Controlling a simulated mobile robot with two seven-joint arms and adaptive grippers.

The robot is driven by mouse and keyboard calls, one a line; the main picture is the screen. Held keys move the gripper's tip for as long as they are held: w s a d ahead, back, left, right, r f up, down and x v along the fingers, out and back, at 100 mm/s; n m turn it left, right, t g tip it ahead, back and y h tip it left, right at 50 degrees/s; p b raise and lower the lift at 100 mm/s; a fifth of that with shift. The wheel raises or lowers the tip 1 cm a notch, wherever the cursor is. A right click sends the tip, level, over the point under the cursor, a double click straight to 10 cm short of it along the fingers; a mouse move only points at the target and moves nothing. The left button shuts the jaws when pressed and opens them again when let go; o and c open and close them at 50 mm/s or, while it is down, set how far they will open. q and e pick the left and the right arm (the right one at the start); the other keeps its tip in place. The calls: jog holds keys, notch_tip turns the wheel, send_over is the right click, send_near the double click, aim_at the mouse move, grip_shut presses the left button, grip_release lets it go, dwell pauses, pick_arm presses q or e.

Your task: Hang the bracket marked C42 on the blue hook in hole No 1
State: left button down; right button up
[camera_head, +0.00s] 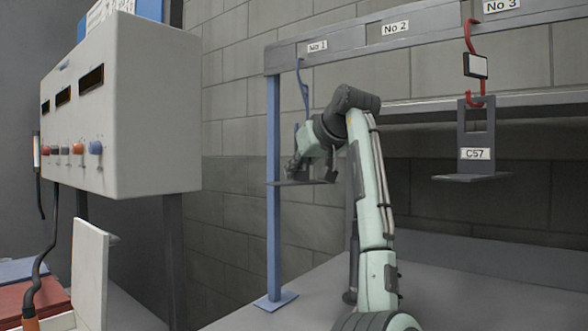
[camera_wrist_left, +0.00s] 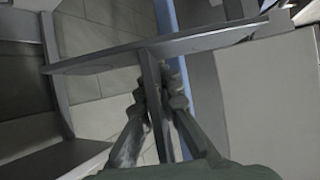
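The blue hook (camera_head: 304,88) hangs from the rail under the label No 1 (camera_head: 317,46). My left gripper (camera_head: 298,167) is just below it, partly hidden by its own wrist. A grey bracket (camera_head: 285,183) is at this gripper, its flat plate level in the head view. In the left wrist view, the fingers of the left gripper (camera_wrist_left: 159,98) are closed on both sides of the bracket's upright part (camera_wrist_left: 153,85), with the cross plate (camera_wrist_left: 200,40) beyond. No marking shows on this bracket. Whether the hook passes through it is hidden. My right gripper is out of view.
A red hook (camera_head: 470,38) under No 3 carries a small framed piece and a bracket marked C57 (camera_head: 476,128). A blue post (camera_head: 274,200) stands left of my gripper. A grey control box (camera_head: 145,110) with knobs is at left. Below No 2 (camera_head: 395,27) no hook shows.

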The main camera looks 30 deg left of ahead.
pick_arm(q)
jog(key=c, duration=1.7)
grip_release()
jog(key=shift+c, duration=0.2)
jog(key=shift+o, duration=0.5)
jog(key=v, duration=1.2)
